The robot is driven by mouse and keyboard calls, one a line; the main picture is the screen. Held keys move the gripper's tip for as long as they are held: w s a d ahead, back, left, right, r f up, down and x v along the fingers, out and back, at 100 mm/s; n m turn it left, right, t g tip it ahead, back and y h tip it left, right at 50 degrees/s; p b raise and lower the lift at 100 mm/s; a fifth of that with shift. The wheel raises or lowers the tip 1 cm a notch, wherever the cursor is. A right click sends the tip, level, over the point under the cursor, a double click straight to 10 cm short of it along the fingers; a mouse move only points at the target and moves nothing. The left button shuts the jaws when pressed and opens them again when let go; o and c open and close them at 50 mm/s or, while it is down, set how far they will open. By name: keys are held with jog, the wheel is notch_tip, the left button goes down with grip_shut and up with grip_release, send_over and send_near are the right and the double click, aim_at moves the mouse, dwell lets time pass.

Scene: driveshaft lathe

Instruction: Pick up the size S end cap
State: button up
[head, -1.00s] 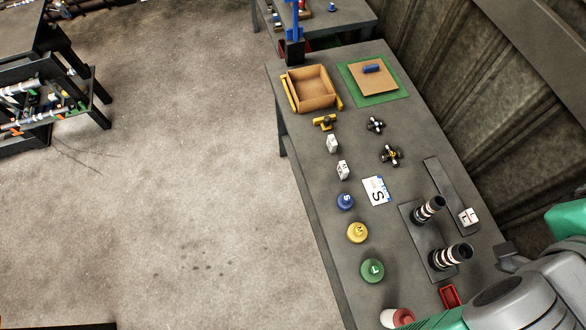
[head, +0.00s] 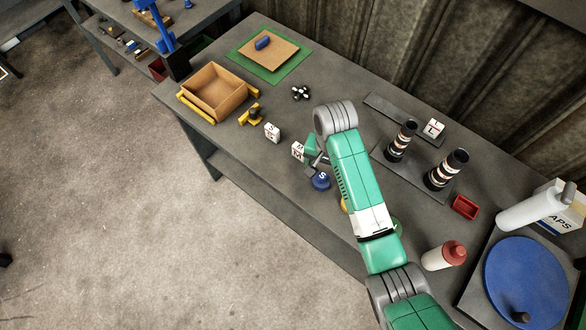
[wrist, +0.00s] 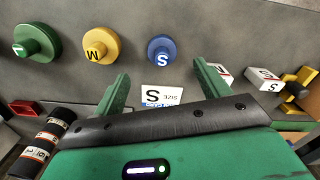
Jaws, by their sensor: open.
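The size S end cap is a blue round cap marked S (head: 321,181), standing on the table in the head view. In the wrist view the blue cap (wrist: 162,50) is ahead of and apart from my open fingers, roughly centred between them. My gripper (wrist: 158,88) is open and empty. In the head view my gripper (head: 312,160) is partly hidden by my arm and lies just beyond the blue cap. A white card marked S (wrist: 161,94) lies between the fingers in the wrist view.
The yellow M cap (wrist: 101,46) and green L cap (wrist: 38,43) stand left of the blue one. White size blocks (wrist: 264,80) are to the right. Striped shafts (head: 446,169) stand on a plate. A wooden box (head: 213,91) and a red-capped bottle (head: 445,256) are on the table.

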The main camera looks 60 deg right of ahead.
aim_at(323, 175)
notch_tip(323, 175, down, 2)
jog(key=shift+s+f, duration=0.1)
jog(key=shift+f, duration=0.15)
jog(key=f, duration=0.1)
jog(key=f+b, duration=0.1)
jog(key=f, duration=0.2)
jog(key=shift+w+d+f, duration=0.1)
jog(key=shift+w+d, duration=0.1)
jog(key=shift+d, duration=0.2)
jog(key=shift+a+f, duration=0.1)
jog(key=shift+f, duration=0.4)
jog(key=c, duration=1)
